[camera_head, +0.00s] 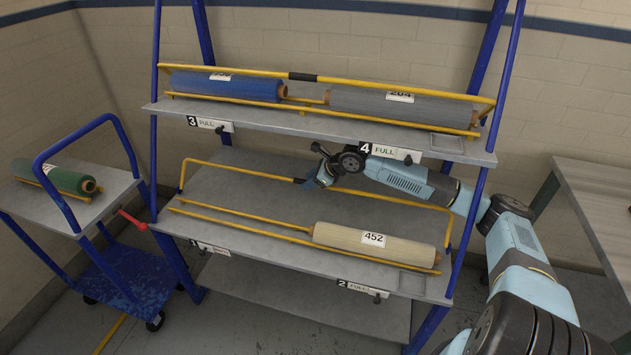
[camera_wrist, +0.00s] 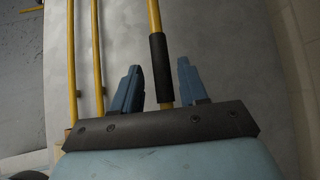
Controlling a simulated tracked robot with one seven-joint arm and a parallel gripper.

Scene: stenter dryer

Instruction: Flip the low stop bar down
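The low stop bar (camera_head: 232,168) is a yellow bar across the lower shelf, with bent ends. In the head view it runs behind the cream roll marked 452 (camera_head: 345,240). My gripper (camera_head: 309,183) is at the middle of this bar and partly hides it. In the wrist view the bar's black sleeve (camera_wrist: 159,68) lies between the two blue fingers of my gripper (camera_wrist: 159,72). A gap shows on each side of the sleeve, so the fingers are open. Whether the fingers reach down past the bar is hard to tell.
The upper shelf (camera_head: 265,118) lies above my forearm and carries a blue roll (camera_head: 225,86) and a grey roll (camera_head: 400,107) behind another yellow bar. Thin yellow rails (camera_head: 240,222) line the lower shelf's front. A blue cart (camera_head: 128,275) stands left and a table (camera_head: 600,200) right.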

